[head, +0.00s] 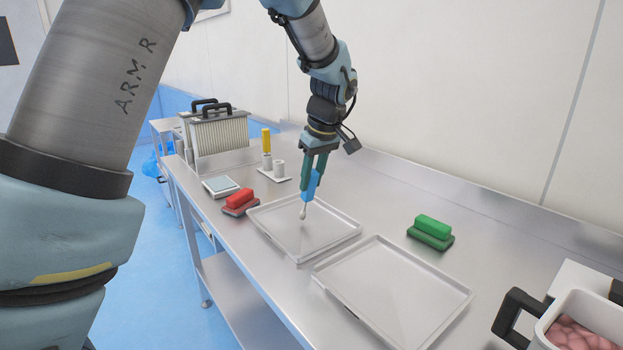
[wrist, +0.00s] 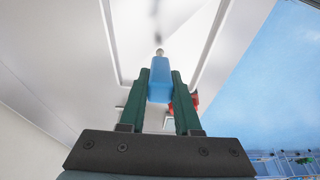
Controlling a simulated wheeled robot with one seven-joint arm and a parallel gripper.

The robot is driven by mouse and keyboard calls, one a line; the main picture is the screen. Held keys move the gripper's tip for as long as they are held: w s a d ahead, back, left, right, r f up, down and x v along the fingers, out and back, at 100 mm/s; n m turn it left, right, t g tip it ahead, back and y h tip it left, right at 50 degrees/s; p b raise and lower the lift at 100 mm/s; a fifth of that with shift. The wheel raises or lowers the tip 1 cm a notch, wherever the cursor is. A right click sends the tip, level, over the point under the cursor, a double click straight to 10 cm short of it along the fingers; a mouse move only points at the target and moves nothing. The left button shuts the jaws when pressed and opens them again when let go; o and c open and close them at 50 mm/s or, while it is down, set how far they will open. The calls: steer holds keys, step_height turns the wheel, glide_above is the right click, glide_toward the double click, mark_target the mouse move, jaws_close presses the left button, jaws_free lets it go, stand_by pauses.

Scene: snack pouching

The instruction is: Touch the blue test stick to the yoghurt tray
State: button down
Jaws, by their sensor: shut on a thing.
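My gripper (head: 313,178) is shut on the blue test stick (head: 311,188), which points down with its pale tip lowest. The stick also shows between the green fingers in the wrist view (wrist: 160,80). The tip is over the farther shallow metal tray (head: 284,235); I cannot tell whether it touches the tray floor. A second, similar tray (head: 395,290) lies nearer and to the right, and looks empty. No label shows which tray is the yoghurt one.
A red brush (head: 239,203) lies left of the farther tray, and a green brush (head: 431,231) lies right of the trays. A yellow-handled stick (head: 266,141) stands in a holder behind. A scale (head: 221,187) and a handled container (head: 585,325) of pink pieces flank the bench.

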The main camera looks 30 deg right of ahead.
steer(key=shift+f+b, duration=0.45)
steer(key=shift+f, duration=0.2)
stand_by(1.4)
steer(key=shift+r+p, duration=2.45)
steer(key=shift+r, duration=1.1)
